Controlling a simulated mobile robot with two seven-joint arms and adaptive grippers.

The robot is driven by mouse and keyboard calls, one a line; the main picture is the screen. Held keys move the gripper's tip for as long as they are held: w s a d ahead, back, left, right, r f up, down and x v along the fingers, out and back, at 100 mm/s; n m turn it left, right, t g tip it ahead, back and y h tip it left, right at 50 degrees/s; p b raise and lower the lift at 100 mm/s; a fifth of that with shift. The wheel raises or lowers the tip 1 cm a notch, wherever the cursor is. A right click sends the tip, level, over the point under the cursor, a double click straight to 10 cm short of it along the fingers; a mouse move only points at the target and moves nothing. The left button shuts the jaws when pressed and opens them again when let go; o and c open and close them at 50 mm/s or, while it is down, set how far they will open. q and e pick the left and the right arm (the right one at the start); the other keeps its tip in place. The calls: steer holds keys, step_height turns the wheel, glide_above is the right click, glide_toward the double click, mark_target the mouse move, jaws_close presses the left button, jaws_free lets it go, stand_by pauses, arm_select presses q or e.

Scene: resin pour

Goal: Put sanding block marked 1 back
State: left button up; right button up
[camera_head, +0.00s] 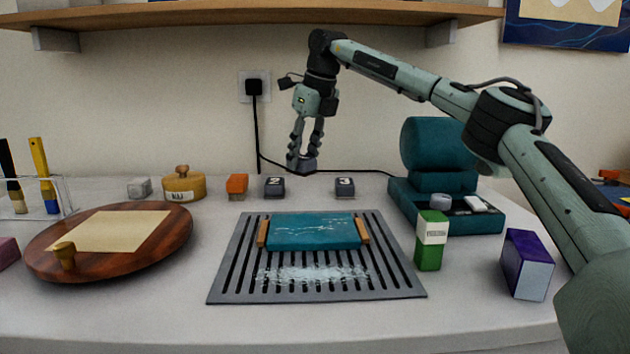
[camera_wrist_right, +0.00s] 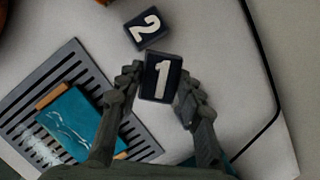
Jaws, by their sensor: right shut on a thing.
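My right gripper (camera_head: 303,150) is shut on the sanding block marked 1 (camera_head: 302,165). It holds the block in the air above the back of the table. In the right wrist view the dark block with a white 1 (camera_wrist_right: 160,78) sits between the fingertips. The sanding block marked 2 (camera_head: 274,187) lies on the table, left of and below the held block in the head view. It also shows in the right wrist view (camera_wrist_right: 146,28). The sanding block marked 3 (camera_head: 344,187) lies to the right, with a gap between the two. My left gripper is not in view.
A slotted grey rack (camera_head: 235,270) bears a teal board with wooden ends (camera_head: 312,232). An orange block (camera_head: 237,185) lies left of block 2. A teal machine (camera_head: 440,160) stands at the right. A black cable (camera_head: 259,130) runs along the wall. A shelf (camera_head: 250,14) hangs above.

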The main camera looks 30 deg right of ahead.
steer(key=d, duration=0.1)
steer(key=d+f, duration=0.1)
steer(key=d, duration=0.1)
steer(key=shift+s+f, duration=0.25)
steer(key=shift+f, duration=0.35)
step_height(320, 180, down, 3)
steer(key=shift+f, duration=0.35)
steer(key=o, duration=1)
steer(key=shift+f, duration=0.1)
